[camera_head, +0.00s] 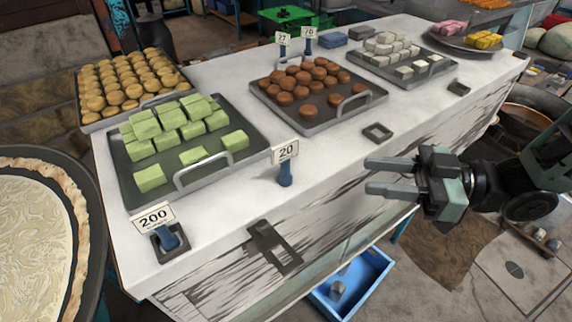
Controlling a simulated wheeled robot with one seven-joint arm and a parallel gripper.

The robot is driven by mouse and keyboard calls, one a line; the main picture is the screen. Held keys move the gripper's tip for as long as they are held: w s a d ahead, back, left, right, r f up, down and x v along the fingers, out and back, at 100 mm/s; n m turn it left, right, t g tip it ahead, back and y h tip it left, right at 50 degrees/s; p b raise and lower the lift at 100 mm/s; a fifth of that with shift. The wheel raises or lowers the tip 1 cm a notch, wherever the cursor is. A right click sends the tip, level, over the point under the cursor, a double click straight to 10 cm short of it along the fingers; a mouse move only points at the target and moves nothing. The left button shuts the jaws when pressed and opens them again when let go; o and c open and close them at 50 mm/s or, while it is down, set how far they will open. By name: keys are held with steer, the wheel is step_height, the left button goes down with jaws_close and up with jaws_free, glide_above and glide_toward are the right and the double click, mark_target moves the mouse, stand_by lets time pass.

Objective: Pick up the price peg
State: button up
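Price pegs with white cards on blue stems stand on the white counter (226,75). The peg marked 20 (286,163) stands upright near the front edge, right of the tray of green sweets. The peg marked 200 (158,222) is at the front left corner, in a dark square holder. Two smaller pegs, a left one (283,43) and a right one (309,42), stand at the back; their numbers are hard to read. My gripper (372,176) is at the right, pointing left. Its two fingers are apart with nothing between them. A gap separates it from the 20 peg.
Trays of green sweets (122,178), brown sweets (258,88) and pale sweets (356,62) fill the counter. Empty dark holders, one in the middle (366,133) and one at the right (459,88), lie near the front edge. A blue bin (376,284) is below. Bare counter surrounds the 20 peg.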

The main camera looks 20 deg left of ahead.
steer(key=p, duration=0.3)
glide_toward(285, 176)
steer(key=a, duration=0.1)
steer(key=a+r, duration=0.1)
steer(key=a, duration=0.2)
steer(key=shift+a+r, duration=0.15)
steer(key=shift+r, duration=0.15)
steer(key=a+p, duration=0.1)
steer(key=a, duration=0.1)
steer(key=a+p, duration=0.2)
steer(key=a, duration=0.1)
steer(key=shift+a+f+p, duration=0.1)
steer(key=shift+f+p, duration=0.15)
steer(key=shift+p, duration=0.05)
steer(key=shift+a+f, duration=0.2)
steer(key=shift+a, duration=0.1)
jaws_close()
